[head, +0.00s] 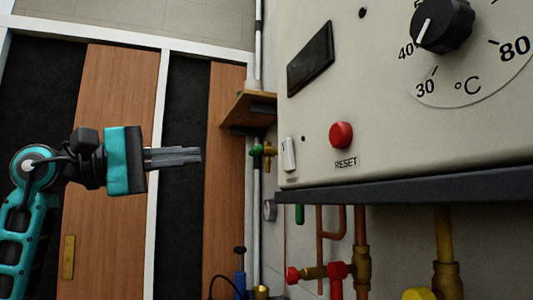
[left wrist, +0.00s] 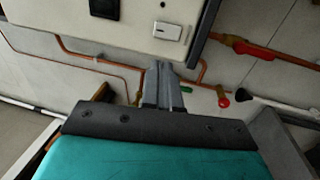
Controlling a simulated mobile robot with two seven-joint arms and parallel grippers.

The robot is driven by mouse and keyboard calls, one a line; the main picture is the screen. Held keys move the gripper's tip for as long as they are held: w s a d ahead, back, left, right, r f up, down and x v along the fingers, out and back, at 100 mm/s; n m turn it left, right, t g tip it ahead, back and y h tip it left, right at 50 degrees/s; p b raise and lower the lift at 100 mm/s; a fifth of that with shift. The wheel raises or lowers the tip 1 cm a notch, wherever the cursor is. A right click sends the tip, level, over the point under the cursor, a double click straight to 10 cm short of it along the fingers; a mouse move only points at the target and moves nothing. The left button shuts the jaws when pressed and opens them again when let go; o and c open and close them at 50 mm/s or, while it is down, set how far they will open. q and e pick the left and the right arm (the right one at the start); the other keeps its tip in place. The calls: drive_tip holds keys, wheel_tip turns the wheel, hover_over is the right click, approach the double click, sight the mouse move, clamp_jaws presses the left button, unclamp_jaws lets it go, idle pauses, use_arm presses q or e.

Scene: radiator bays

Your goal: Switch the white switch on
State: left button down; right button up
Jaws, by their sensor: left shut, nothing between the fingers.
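The white switch (head: 289,155) is a small upright rocker near the lower left corner of the boiler's front panel. In the left wrist view the white switch (left wrist: 167,31) shows on the pale panel, ahead of the fingertips. My left gripper (head: 201,156) is shut and empty, pointing right, and appears to the left of the switch in the head view. Its closed fingers (left wrist: 160,66) show in the left wrist view, apart from the switch. The switch's exact rocker position is too small to tell. My right gripper is not in view.
The boiler panel (head: 390,120) holds a red reset button (head: 341,135) and a black temperature knob (head: 443,25). A dark ledge (head: 400,190) runs along its bottom. Copper pipes (head: 361,230) and red-handled valves (head: 293,275) are below. A wooden shelf (head: 245,107) stands behind. Space around my left gripper looks clear.

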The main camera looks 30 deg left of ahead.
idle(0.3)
use_arm(q)
drive_tip(key=p, duration=0.3)
approach(283, 146)
drive_tip(key=x, duration=0.5)
drive_tip(key=shift+w, duration=0.2)
drive_tip(key=shift+x, duration=0.75)
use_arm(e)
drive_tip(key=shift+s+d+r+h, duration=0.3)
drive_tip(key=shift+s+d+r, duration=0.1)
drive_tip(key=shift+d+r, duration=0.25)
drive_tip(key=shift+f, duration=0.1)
use_arm(q)
drive_tip(key=shift+w+d+r+g+p, duration=0.15)
drive_tip(key=shift+r+g+p, duration=0.25)
drive_tip(key=shift+p, duration=0.7)
drive_tip(key=shift+f+b, duration=0.25)
drive_tip(key=shift+b, duration=0.05)
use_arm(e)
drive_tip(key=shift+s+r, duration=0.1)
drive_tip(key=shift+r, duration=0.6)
